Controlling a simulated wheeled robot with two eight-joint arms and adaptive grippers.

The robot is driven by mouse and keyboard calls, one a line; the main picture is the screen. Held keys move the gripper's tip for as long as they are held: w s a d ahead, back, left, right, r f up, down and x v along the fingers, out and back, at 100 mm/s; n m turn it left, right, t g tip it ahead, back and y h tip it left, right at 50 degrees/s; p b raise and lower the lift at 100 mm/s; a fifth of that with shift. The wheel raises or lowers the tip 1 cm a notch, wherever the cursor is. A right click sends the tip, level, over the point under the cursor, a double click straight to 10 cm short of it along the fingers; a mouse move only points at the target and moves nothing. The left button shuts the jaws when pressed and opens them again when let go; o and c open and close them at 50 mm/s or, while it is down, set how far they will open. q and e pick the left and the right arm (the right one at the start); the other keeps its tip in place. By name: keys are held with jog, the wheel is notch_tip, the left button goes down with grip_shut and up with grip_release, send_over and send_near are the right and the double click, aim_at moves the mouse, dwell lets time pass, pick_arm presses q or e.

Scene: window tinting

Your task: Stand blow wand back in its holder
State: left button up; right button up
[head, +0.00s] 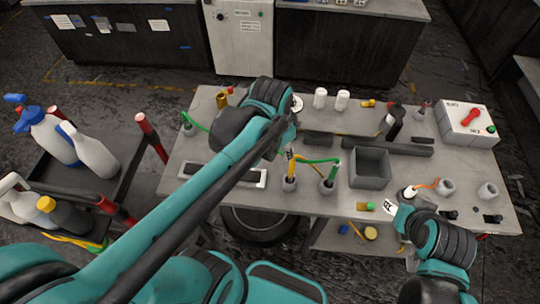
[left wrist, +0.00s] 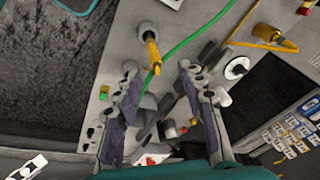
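I cannot tell for sure which tool is the wand. My right gripper (head: 400,213) is low at the table's right front; its fingers are unclear.
A grey open bin (head: 369,170) stands right of the holders. A white box with a red handle (head: 467,122) is at the back right. White bottles (head: 342,100) stand at the back. A cart with spray bottles (head: 90,152) is at the left.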

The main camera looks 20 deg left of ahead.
pick_arm(q)
jog(key=s+n+t, duration=0.1)
jog(key=s+n, duration=0.1)
jog(key=s+a+n+t, duration=0.1)
jog(key=n, duration=0.1)
jog(key=s+a+n+t, duration=0.1)
jog(key=s+n+t, duration=0.1)
jog(key=shift+s+n, duration=0.3)
notch_tip(320, 180, down, 14)
jog(key=b, duration=1.4)
jog(key=shift+f, duration=0.25)
